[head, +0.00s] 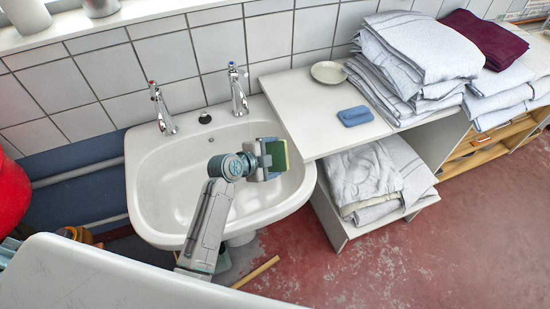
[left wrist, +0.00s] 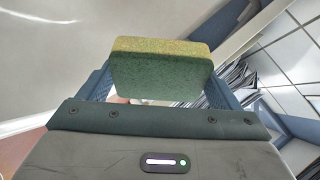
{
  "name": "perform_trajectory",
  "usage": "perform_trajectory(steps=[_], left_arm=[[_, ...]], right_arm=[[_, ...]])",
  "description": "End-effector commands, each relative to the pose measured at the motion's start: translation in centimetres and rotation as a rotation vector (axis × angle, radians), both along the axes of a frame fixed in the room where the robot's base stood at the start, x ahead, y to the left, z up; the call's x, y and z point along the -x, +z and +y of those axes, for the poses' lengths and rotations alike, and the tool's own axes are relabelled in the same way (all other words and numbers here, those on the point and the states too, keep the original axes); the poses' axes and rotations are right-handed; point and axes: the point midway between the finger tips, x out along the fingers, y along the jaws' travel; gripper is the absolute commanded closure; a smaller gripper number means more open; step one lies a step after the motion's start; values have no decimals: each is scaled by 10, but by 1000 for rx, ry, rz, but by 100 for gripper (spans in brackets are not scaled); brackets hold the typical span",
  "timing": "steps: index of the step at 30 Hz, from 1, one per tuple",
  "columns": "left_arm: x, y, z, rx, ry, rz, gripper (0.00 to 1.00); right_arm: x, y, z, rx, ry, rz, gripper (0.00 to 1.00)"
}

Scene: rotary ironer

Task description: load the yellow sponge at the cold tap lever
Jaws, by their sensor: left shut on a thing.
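The yellow sponge with a dark green side (head: 277,157) is held in my left gripper (head: 268,160) over the right part of the white basin (head: 170,209). In the left wrist view the sponge (left wrist: 160,72) sits between the two blue fingers, green side towards the camera. The cold tap (head: 238,92), with a blue mark on its lever (head: 233,66), stands at the back right of the basin, behind and left of the gripper. The tap with a red mark (head: 161,108) stands at the back left. My right gripper is not in view.
A blue sponge-like block (head: 355,116) and a pale round dish (head: 328,72) lie on the white counter (head: 295,105) right of the basin. Folded linen (head: 420,45) is stacked beyond them. A wooden stick (head: 256,272) lies on the red floor.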

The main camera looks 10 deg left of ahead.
Motion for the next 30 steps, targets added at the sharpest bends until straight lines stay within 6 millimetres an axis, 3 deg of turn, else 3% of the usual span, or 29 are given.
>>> perform_trajectory(steps=[30], left_arm=[[-66, -24, 77, -2, 3, 0, 33]], right_arm=[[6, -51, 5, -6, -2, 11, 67]])
